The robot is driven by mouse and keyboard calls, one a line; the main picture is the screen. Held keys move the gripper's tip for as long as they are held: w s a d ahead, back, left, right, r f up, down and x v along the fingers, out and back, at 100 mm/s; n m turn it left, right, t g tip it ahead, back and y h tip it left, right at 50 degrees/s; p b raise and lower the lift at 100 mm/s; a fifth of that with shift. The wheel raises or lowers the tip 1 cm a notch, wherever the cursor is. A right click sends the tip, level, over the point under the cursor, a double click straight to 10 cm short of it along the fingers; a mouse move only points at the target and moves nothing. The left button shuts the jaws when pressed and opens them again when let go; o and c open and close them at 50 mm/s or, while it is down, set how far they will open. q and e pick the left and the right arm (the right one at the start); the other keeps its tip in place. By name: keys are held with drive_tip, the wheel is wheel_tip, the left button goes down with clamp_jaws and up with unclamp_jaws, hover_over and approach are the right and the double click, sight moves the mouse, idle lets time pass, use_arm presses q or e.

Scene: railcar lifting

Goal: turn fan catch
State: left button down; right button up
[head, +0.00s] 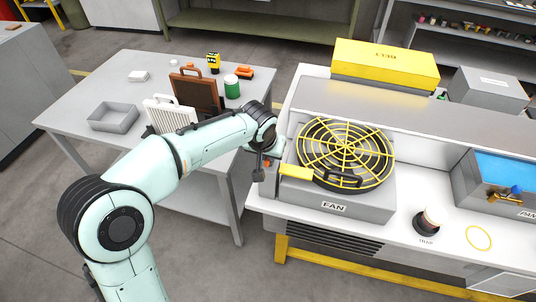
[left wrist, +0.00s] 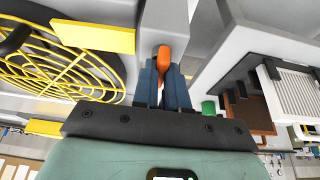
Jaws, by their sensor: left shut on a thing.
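The fan (head: 345,152) is a round black unit with a yellow wire guard and a dark handle, set in a grey housing labelled FAN. A yellow tab (head: 296,172) sticks out at its left front. My left gripper (head: 262,172) is at the left side of the housing, partly hidden by its own wrist. In the left wrist view, my left gripper (left wrist: 164,76) is shut on the orange catch (left wrist: 164,58), with the fan guard (left wrist: 62,62) to the left. Only a little orange of the catch shows in the head view. My right gripper is not in view.
A yellow box labelled BELT (head: 387,64) stands behind the fan. A dark cup (head: 426,222) and a blue-topped box (head: 490,180) stand to the right. The left table (head: 88,88) holds a grey tray (head: 114,117), a white filter, a brown panel and a green can. A gap separates the tables.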

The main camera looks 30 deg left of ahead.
use_arm(q)
drive_tip(key=shift+s+f, duration=0.1)
drive_tip(key=shift+f, duration=0.1)
idle(0.4)
drive_tip(key=c, duration=1.2)
unclamp_jaws()
drive_tip(key=shift+o, duration=0.2)
drive_tip(key=shift+r, duration=0.1)
drive_tip(key=shift+r, duration=0.1)
drive_tip(key=shift+r, duration=0.3)
drive_tip(key=p+v, duration=0.1)
drive_tip(key=v, duration=1.1)
drive_tip(key=shift+s+r, duration=0.2)
drive_tip(key=shift+r, duration=0.05)
drive_tip(key=shift+d+f, duration=0.1)
drive_tip(key=shift+d, duration=0.05)
